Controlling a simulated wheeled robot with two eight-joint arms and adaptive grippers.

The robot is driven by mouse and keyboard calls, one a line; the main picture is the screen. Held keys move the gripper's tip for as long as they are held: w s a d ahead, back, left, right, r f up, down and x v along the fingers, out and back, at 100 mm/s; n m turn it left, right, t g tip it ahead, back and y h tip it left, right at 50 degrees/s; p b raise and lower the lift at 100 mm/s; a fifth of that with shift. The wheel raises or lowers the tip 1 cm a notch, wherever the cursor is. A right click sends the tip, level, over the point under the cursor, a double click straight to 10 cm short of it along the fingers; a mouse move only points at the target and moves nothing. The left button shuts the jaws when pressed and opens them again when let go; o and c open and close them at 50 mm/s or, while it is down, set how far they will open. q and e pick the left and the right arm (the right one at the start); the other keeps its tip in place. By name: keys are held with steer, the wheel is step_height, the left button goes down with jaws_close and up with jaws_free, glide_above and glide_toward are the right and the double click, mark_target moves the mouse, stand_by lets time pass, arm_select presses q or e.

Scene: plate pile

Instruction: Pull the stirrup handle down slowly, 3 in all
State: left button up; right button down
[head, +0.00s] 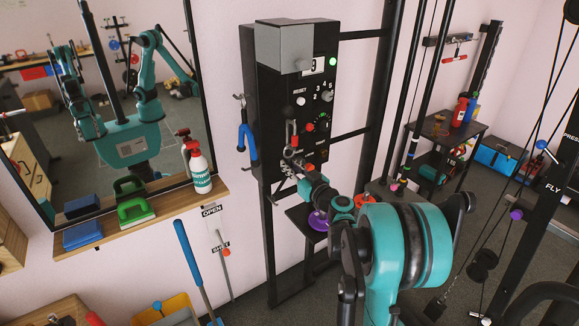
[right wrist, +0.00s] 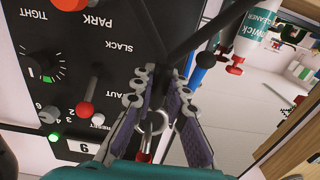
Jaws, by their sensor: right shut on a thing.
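My right gripper (head: 293,156) is in front of the black control box (head: 285,90), below its knobs. In the right wrist view my gripper's purple-padded fingers (right wrist: 170,78) are closed together on the stirrup handle (right wrist: 152,122). A grey ring of the handle shows between the fingers, with a red part (right wrist: 143,158) nearer the camera. The fingers hide much of the handle, so its exact tilt is unclear. My left gripper is not directly in view; only a small reflection of my arms shows in the mirror.
A red-tipped lever (right wrist: 86,108) and dial (right wrist: 42,68) are close beside the right gripper. A green light (head: 333,62) is lit. A blue-handled tool (head: 246,135) hangs left of the box. My forearm blocks the lower right.

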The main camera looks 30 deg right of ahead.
mark_target(290, 157)
steer(key=shift+f+b, duration=0.95)
steer(key=shift+f, duration=0.3)
steer(key=shift+f+b, duration=0.75)
steer(key=shift+f, duration=0.1)
steer(key=shift+r+p, duration=1.1)
steer(key=shift+r, duration=0.3)
steer(key=shift+r+p, duration=0.8)
steer(key=shift+r, duration=0.35)
steer(key=shift+r+p, duration=0.85)
steer(key=shift+r, duration=0.45)
